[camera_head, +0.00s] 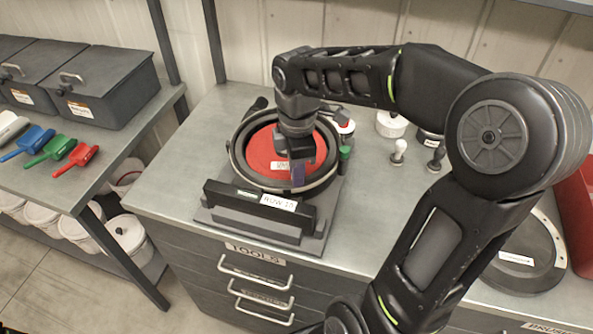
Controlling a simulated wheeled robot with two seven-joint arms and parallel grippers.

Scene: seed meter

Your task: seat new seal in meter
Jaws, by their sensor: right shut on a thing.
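My right gripper (298,170) reaches down over the right part of the disc, inside the housing rim. It is shut on a small purple-blue piece (299,175) at its tips. Whether this piece is part of the seal, and whether it touches the meter, I cannot tell. My wrist hides part of the disc and the far rim. My left gripper is out of view.
A large dark ring with a white label (516,259) lies on the bench at right, partly behind my arm. Small brush-like tools (398,152) and a white tub (391,124) stand behind. A green-capped item (344,153) is close to the meter. Coloured scoops (83,154) lie on the left bench.

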